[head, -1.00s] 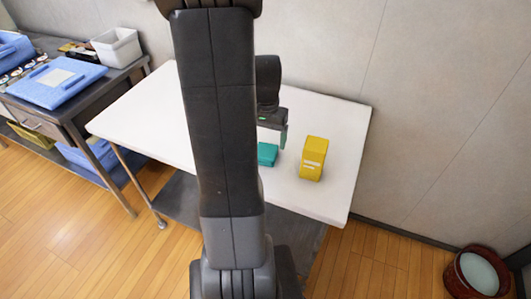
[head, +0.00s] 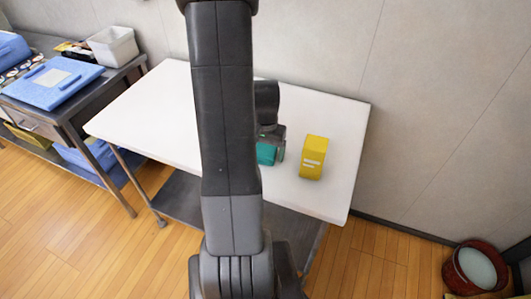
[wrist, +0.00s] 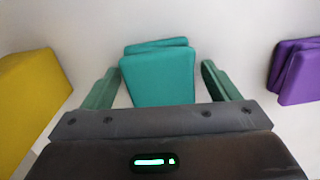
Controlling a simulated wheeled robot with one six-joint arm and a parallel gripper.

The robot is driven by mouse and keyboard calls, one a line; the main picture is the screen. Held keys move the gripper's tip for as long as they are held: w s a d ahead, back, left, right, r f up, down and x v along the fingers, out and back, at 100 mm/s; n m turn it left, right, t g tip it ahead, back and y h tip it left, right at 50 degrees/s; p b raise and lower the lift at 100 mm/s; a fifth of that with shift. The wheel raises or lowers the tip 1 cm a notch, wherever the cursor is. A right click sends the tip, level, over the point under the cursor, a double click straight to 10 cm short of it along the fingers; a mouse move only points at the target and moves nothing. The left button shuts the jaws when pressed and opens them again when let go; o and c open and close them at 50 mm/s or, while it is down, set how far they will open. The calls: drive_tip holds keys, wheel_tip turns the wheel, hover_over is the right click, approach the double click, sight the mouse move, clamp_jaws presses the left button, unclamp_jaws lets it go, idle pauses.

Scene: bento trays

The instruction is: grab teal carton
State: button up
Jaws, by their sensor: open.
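The teal carton (wrist: 158,78) stands between the two fingers of my gripper (wrist: 158,85) in the wrist view. A gap shows on each side, so the fingers are open and apart from it. In the head view the teal carton (head: 266,154) is on the white table, partly hidden by my arm and gripper (head: 275,153). The carton's lower part is hidden by the gripper body in the wrist view.
A yellow carton (head: 313,158) stands on the white table (head: 335,120) to the right; it also shows at left in the wrist view (wrist: 30,100). A purple carton (wrist: 297,72) is at right there. A side table at left holds a blue tray (head: 52,85) and a white bin (head: 114,46).

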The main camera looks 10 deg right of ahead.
drive_tip(key=c, duration=1.1)
drive_tip(key=shift+o, duration=0.2)
drive_tip(key=shift+r, duration=0.15)
